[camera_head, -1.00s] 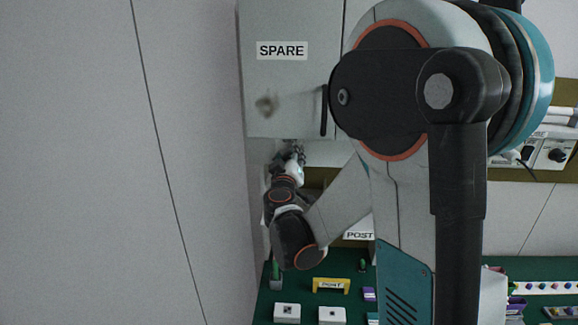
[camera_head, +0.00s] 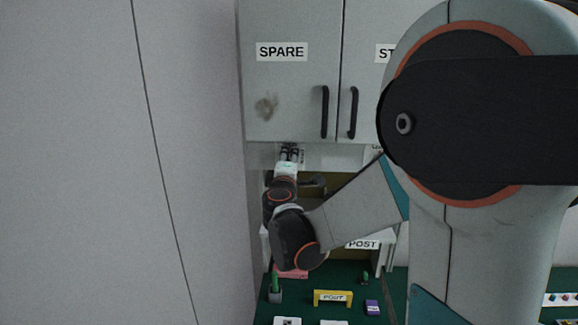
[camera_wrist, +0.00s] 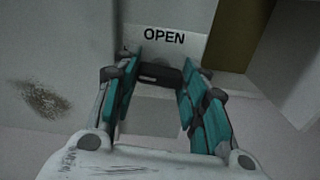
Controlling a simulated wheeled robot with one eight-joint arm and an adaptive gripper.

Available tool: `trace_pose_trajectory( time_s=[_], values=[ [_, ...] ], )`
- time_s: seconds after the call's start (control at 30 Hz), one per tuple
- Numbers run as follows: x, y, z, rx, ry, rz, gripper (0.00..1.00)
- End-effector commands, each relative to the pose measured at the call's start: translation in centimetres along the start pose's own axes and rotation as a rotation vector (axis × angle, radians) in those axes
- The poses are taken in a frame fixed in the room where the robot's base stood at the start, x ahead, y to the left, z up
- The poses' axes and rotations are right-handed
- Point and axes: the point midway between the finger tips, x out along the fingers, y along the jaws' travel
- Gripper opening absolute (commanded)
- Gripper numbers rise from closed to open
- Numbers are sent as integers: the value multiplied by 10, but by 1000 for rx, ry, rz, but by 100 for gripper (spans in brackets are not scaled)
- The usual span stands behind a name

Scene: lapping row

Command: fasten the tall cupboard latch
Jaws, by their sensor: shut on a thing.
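The latch (camera_wrist: 160,73) shows in the wrist view as a dark bar between my fingertips, just below a white plate (camera_wrist: 165,40) marked OPEN. My gripper (camera_wrist: 158,75) has its teal-padded fingers on both sides of the bar and is shut on it. In the head view, my gripper (camera_head: 289,153) is just under the lower edge of the grey cupboard door marked SPARE (camera_head: 285,95). The latch is hidden behind my gripper there. The SPARE door looks flush with its neighbour.
Dark vertical handles (camera_head: 325,112) hang on the doors above my gripper. A plain pale wall surface fills the left. My arm covers the right.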

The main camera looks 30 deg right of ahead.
Motion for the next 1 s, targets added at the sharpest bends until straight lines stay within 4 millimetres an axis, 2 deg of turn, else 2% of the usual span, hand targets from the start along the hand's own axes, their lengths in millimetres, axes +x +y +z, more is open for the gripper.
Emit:
trace_pose_trajectory(
  time_s=[0.3, 0.8, 0.83, 0.9, 1.0],
  values=[
    [0, 0, 0, -99, 1, 0, 16],
    [0, 0, 0, -114, 1, 0, 16],
    [0, 0, 0, -114, 1, 0, 47],
    [0, 0, 0, -114, 1, 0, 60],
    [0, 0, 0, -113, 1, 0, 60]
  ],
)
